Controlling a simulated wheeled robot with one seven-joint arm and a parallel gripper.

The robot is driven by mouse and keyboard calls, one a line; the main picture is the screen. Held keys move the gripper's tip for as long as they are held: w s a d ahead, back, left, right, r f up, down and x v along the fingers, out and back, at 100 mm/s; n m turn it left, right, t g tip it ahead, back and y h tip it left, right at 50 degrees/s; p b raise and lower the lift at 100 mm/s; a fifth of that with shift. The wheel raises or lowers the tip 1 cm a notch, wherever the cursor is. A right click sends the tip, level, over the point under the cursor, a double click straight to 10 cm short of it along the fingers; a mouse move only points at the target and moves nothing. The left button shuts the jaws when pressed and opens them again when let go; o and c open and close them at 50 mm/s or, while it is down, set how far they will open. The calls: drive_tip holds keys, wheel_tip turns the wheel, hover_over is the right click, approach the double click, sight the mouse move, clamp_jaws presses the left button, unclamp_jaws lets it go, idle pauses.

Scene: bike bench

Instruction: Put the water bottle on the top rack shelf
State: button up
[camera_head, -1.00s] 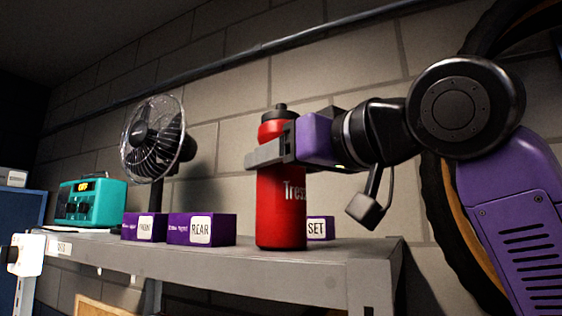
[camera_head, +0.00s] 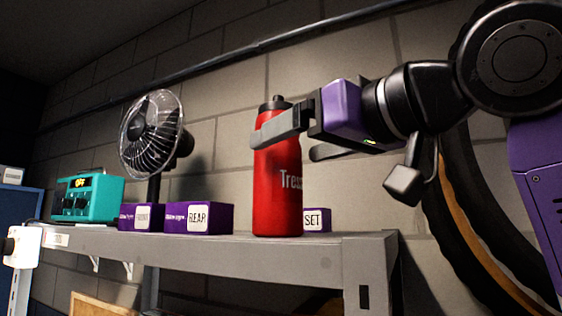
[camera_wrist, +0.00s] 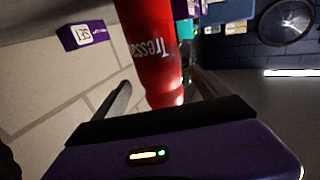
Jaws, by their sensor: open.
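The red water bottle (camera_head: 279,190) with a black cap stands upright on the grey rack shelf (camera_head: 330,254), near its right end. My gripper (camera_head: 292,138) is open at the bottle's upper part, to its right. One finger shows in front of the bottle's edge and the other is apart at the right. In the wrist view the bottle (camera_wrist: 152,45) lies beyond and between the two open fingers (camera_wrist: 160,98), with a gap to them.
Purple boxes marked REAR (camera_head: 200,217), FRONT (camera_head: 141,217) and SET (camera_head: 317,219) stand on the shelf near the bottle. A fan (camera_head: 152,135) and a teal radio (camera_head: 87,198) stand further left. A bike wheel (camera_head: 465,200) hangs at the right.

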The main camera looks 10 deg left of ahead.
drive_tip(key=b+v, duration=0.2)
drive_tip(key=v, duration=0.5)
drive_tip(key=shift+s+d, duration=0.2)
drive_tip(key=shift+s, duration=0.05)
